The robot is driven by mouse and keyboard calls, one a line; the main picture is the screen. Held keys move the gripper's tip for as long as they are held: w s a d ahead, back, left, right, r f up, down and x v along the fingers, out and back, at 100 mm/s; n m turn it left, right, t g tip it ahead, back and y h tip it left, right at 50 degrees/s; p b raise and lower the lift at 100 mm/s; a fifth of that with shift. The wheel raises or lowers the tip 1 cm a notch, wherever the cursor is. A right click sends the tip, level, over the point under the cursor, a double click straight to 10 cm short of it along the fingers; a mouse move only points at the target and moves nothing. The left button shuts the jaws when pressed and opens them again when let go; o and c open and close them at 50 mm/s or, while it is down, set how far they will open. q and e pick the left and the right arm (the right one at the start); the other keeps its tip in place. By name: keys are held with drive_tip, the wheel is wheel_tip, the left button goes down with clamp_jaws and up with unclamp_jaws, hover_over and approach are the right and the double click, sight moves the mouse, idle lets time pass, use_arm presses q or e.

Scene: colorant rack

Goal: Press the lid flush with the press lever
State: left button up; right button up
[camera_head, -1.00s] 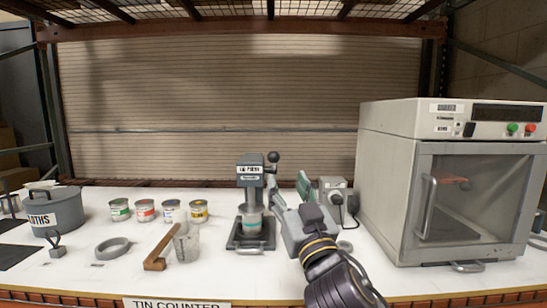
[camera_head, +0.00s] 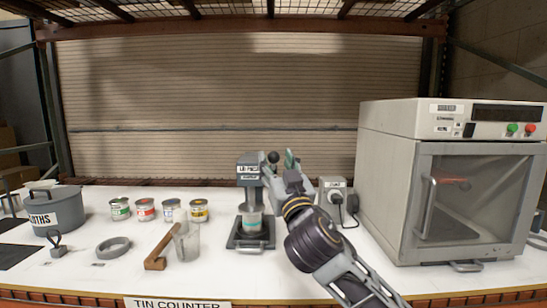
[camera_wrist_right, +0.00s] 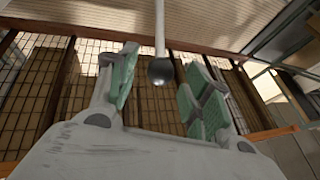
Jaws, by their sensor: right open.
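The lid press (camera_head: 248,172) stands at the middle of the counter, with a tin (camera_head: 251,218) on its base under the press head. Its lever ends in a dark ball knob (camera_head: 273,157), at the upper right of the press. In the right wrist view the knob (camera_wrist_right: 161,71) on its pale rod hangs between the two green fingers. My right gripper (camera_head: 279,167) is open at the knob, with a gap on both sides of it in the wrist view. The lid's seating on the tin is too small to tell. My left gripper is not in view.
Several small tins (camera_head: 171,210) stand left of the press. A wooden-handled tool (camera_head: 160,250), a clear beaker (camera_head: 187,242) and a grey ring (camera_head: 113,247) lie nearer. A large oven-like cabinet (camera_head: 385,150) stands right, with a grey socket box (camera_head: 333,190) between.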

drive_tip(key=shift+x, duration=1.5)
clamp_jaws()
